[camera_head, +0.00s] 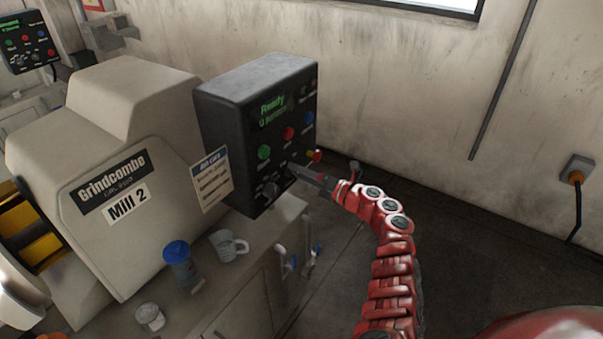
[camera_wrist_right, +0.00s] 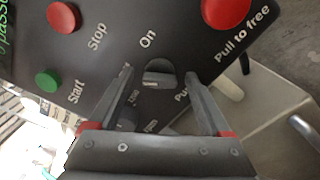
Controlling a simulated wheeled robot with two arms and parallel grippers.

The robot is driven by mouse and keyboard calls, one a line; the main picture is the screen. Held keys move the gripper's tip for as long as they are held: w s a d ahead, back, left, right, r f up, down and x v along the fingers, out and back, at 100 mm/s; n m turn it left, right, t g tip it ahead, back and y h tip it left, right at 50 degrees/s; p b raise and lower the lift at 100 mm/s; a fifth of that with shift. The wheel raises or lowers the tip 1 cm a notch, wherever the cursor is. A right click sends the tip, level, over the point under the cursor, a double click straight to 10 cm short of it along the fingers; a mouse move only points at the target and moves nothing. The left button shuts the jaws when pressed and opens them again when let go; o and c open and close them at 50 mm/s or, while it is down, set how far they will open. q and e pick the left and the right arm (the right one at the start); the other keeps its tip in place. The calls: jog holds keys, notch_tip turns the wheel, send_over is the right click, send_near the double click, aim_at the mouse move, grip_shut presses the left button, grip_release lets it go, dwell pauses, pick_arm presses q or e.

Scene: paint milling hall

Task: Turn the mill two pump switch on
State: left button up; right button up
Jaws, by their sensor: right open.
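The mill two control box (camera_head: 255,120) is a dark box with a green "Ready" display, on the right side of the beige machine labelled Mill 2 (camera_head: 126,207). My right gripper (camera_head: 299,172) is at the lower part of its panel. In the right wrist view its two fingers (camera_wrist_right: 158,76) are open, one on each side of a small dark rotary switch (camera_wrist_right: 159,66) below the word "On". A label starting "Pu" beside it is partly hidden by a finger. I cannot tell which way the switch points or whether the fingers touch it. My left gripper is not in view.
Close to the switch are a green Start button (camera_wrist_right: 48,82), a red Stop button (camera_wrist_right: 64,16) and a large red pull-to-free button (camera_wrist_right: 226,10). Floor to the right is clear.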

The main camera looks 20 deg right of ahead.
grip_shut()
dwell(0.3)
jog(key=m+p, duration=0.4)
jog(key=m, duration=0.8)
jog(key=shift+f, duration=0.2)
dwell(0.6)
